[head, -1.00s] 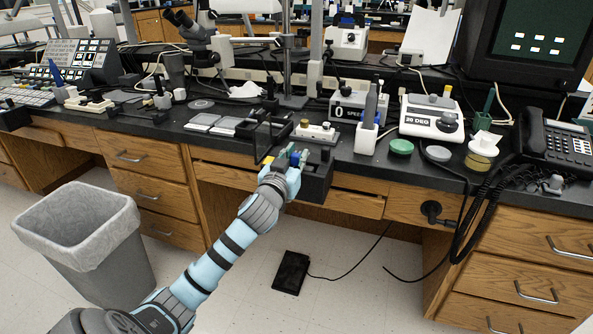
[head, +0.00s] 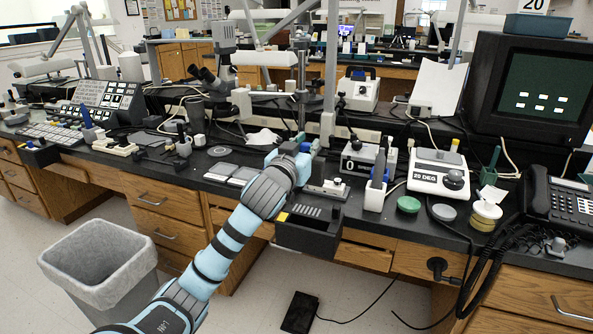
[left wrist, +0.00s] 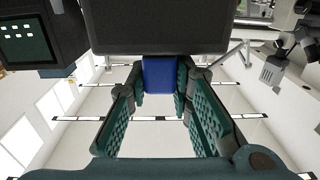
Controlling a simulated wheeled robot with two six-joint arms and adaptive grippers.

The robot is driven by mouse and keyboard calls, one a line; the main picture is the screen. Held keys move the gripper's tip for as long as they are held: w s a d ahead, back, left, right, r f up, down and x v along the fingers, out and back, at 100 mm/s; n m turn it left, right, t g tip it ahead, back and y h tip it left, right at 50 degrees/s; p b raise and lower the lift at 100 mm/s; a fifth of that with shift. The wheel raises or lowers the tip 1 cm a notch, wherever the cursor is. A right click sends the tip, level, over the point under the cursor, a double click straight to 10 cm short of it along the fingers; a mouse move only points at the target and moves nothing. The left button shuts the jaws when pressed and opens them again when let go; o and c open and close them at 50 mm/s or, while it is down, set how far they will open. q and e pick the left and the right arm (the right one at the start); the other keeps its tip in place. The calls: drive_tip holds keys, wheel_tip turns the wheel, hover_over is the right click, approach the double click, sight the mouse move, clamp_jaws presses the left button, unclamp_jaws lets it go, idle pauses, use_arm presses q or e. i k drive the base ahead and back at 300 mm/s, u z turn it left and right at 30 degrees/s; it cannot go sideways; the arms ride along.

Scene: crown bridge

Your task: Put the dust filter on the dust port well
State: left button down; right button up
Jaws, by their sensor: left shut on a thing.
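My left gripper (head: 299,149) is raised above the front edge of the bench, at the middle of the head view. In the left wrist view its two green ridged fingers (left wrist: 164,82) are shut on a small blue block (left wrist: 159,73). The block meets a wide dark slab (left wrist: 155,28), and together they look like the dust filter. In the head view the filter is mostly hidden by the gripper. A black open box (head: 307,238) at the bench's front edge, below and right of the gripper, looks like the dust port well. My right gripper is out of view.
A white 20 DEG unit (head: 438,172), a white tool holder (head: 375,195) and a green round lid (head: 409,204) stand right of the box. Grey flat pads (head: 222,172) lie to the left. A grey bin (head: 98,262) stands on the floor.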

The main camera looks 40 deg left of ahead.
sight(308, 242)
drive_tip(key=u, duration=1.4)
